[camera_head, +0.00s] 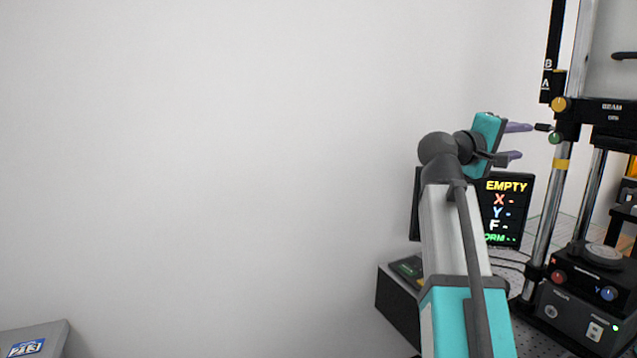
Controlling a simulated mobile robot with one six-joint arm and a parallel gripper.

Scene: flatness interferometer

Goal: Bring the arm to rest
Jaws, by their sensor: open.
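My gripper (517,142) is at the right of the head view. It has a teal body and two purple fingers that point right, spread apart with nothing between them. My arm reaches up from the bottom edge, with the gripper at its top. The fingertips are close in the picture to a black lever and a green knob (555,138) on the interferometer column (550,215). I cannot tell whether they touch.
A dark display (507,208) reading EMPTY stands behind my arm, partly hidden. The interferometer base (572,318) carries red and blue knobs. A black box (398,300) is left of my arm. A grey case (38,338) is at lower left. Blank wall fills the left and middle.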

